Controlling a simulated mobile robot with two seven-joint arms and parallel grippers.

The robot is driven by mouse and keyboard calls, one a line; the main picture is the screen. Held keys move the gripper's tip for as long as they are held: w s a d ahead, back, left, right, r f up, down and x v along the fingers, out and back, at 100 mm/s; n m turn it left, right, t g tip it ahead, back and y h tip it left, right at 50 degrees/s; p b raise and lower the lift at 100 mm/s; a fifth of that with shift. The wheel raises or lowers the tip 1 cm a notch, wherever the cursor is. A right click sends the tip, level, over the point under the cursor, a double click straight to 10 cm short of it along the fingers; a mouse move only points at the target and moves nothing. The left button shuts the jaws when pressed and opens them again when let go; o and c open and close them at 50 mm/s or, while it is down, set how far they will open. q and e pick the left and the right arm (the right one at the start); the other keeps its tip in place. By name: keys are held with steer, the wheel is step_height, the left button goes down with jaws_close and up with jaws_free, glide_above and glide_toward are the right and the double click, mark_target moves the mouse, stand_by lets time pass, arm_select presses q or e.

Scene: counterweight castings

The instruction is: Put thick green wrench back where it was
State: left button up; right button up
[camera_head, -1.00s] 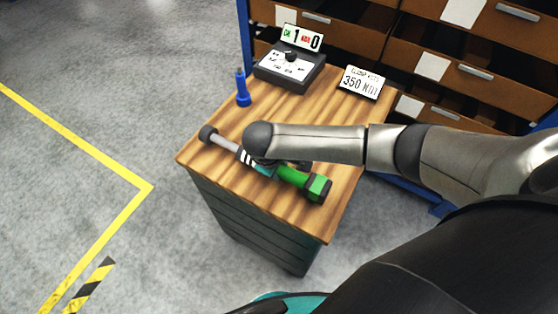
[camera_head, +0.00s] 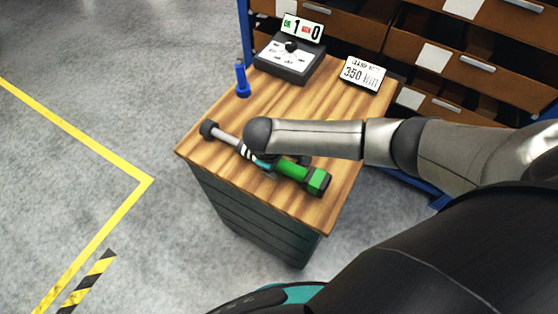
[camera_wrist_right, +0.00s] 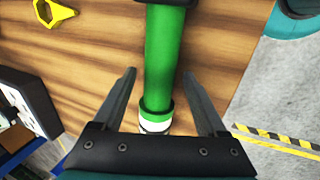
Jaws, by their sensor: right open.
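The thick green wrench (camera_head: 293,171) lies flat across the wooden bench top. Its green end with a dark green head points to the lower right, and a grey shaft with a dark round end points to the upper left. My right gripper (camera_head: 266,163) is over its middle, mostly hidden under my arm in the head view. In the right wrist view, the fingers of my right gripper (camera_wrist_right: 158,76) are open, one on each side of the green handle (camera_wrist_right: 167,62), with visible gaps. My left gripper is not in view.
A blue upright tool (camera_head: 242,80), a dark tester box (camera_head: 290,58) with a counter display (camera_head: 302,29) and a "350" sign (camera_head: 362,73) stand on the bench. A yellow piece (camera_wrist_right: 55,15) lies near the wrench. Brown drawers (camera_head: 440,65) stand behind.

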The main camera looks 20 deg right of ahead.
steer(key=shift+r, duration=0.1)
steer(key=p+v, duration=0.2)
steer(key=v, duration=1)
